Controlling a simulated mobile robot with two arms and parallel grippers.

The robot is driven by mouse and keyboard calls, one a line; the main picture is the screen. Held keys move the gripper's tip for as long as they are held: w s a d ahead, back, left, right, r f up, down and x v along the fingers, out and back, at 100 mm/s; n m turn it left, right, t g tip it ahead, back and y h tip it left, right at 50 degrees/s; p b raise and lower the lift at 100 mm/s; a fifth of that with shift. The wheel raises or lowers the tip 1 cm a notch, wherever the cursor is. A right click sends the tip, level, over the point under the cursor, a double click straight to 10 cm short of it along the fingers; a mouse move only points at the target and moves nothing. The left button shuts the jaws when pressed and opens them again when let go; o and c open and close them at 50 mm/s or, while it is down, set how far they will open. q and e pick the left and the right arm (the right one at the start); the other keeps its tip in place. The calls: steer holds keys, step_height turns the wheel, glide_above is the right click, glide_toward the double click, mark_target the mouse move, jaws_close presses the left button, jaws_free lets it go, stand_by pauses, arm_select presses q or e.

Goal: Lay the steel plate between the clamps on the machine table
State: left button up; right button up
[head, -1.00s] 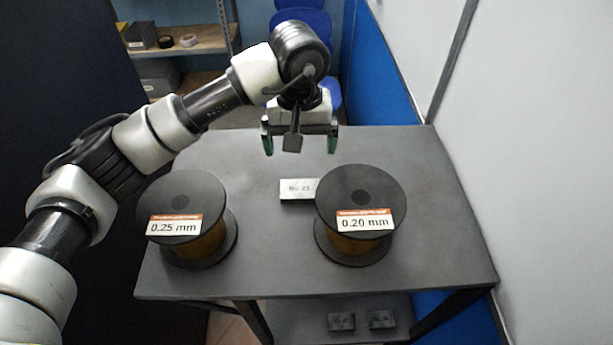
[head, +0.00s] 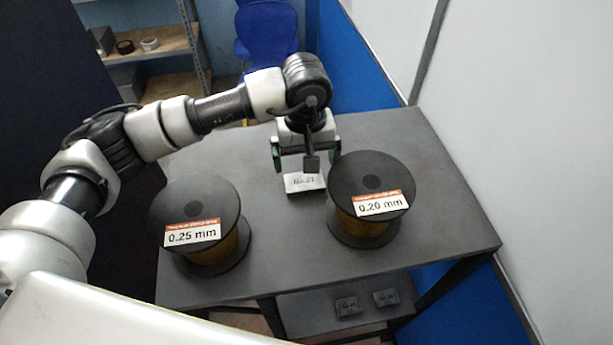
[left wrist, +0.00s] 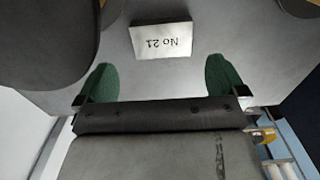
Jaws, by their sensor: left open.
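My left gripper (head: 306,160) is open and empty, pointing down just behind and above the plate. Its green fingertips are spread wider than the plate in the left wrist view (left wrist: 162,75), and apart from it. The clamps and the machine table are not in view. My right gripper is not in view.
A spool marked 0.25 mm (head: 195,205) stands left of the plate, and one marked 0.20 mm (head: 372,180) stands close on its right. Two dark blocks lie on the lower shelf (head: 320,320). A blue partition and pale wall flank the table (head: 270,275) on the right.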

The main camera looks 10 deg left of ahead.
mark_target(305, 183)
arm_select(q)
steer(key=shift+a+f, duration=0.1)
steer(key=shift+f, duration=0.55)
steer(key=shift+s+f+p, duration=0.15)
steer(key=shift+f+p, duration=0.15)
steer(key=shift+p, duration=0.25)
step_height(305, 183, down, 4)
steer(key=shift+s+r+p, duration=0.15)
steer(key=shift+r+p, duration=0.05)
steer(key=shift+p, duration=0.95)
steer(key=shift+f, duration=0.55)
steer(key=shift+r, duration=0.1)
steer(key=c, duration=1.2)
